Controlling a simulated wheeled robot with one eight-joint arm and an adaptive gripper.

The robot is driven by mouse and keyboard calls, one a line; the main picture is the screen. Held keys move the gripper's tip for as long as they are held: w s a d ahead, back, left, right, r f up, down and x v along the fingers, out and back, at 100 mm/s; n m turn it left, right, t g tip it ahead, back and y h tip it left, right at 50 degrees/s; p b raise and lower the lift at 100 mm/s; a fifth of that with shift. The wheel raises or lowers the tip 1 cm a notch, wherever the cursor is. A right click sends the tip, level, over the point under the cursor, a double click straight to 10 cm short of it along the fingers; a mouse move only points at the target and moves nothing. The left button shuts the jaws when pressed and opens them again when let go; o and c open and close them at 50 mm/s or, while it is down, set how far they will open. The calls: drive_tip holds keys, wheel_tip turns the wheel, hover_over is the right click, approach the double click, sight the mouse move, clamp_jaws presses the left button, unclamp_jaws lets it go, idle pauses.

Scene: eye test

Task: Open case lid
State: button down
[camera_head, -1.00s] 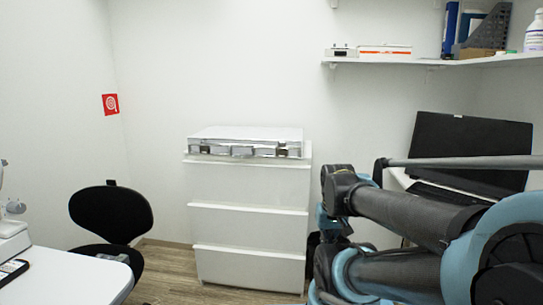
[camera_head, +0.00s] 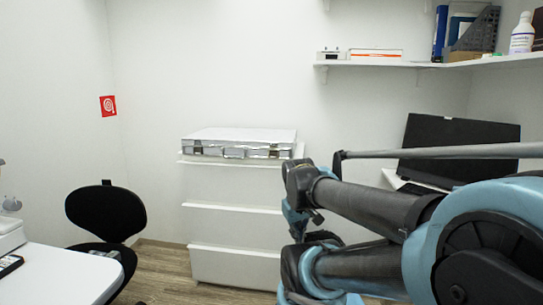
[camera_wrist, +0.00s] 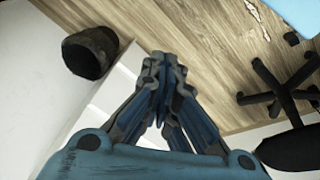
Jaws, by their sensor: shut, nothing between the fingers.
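A silver-white flat case (camera_head: 240,135) lies on top of a white drawer cabinet (camera_head: 233,190) against the back wall. Its lid is down, and its front edge with latches faces me. My gripper shows in the wrist view (camera_wrist: 162,66), with its fingertips together and nothing between them. It points down toward the floor. In the head view my arm reaches in from the right, and its end is lower than the case and to the right of it, apart from it. The case cannot be made out in the wrist view.
A black chair (camera_head: 105,212) and a white table (camera_head: 70,277) are at the left. A laptop (camera_head: 455,150) stands behind my arm at the right, under a wall shelf (camera_head: 400,64). A black bin (camera_wrist: 88,55) stands on the wood floor (camera_wrist: 190,40).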

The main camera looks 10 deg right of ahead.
drive_tip(key=w+d+r+n+t+h, duration=0.25)
drive_tip(key=w+r+n, duration=0.35)
drive_tip(key=w, duration=0.4)
drive_tip(key=n+t, duration=0.8)
drive_tip(key=n, duration=1.5)
approach(273, 153)
drive_tip(key=shift+h, duration=0.45)
drive_tip(key=shift+x, duration=3.3)
drive_tip(key=shift+a, duration=0.25)
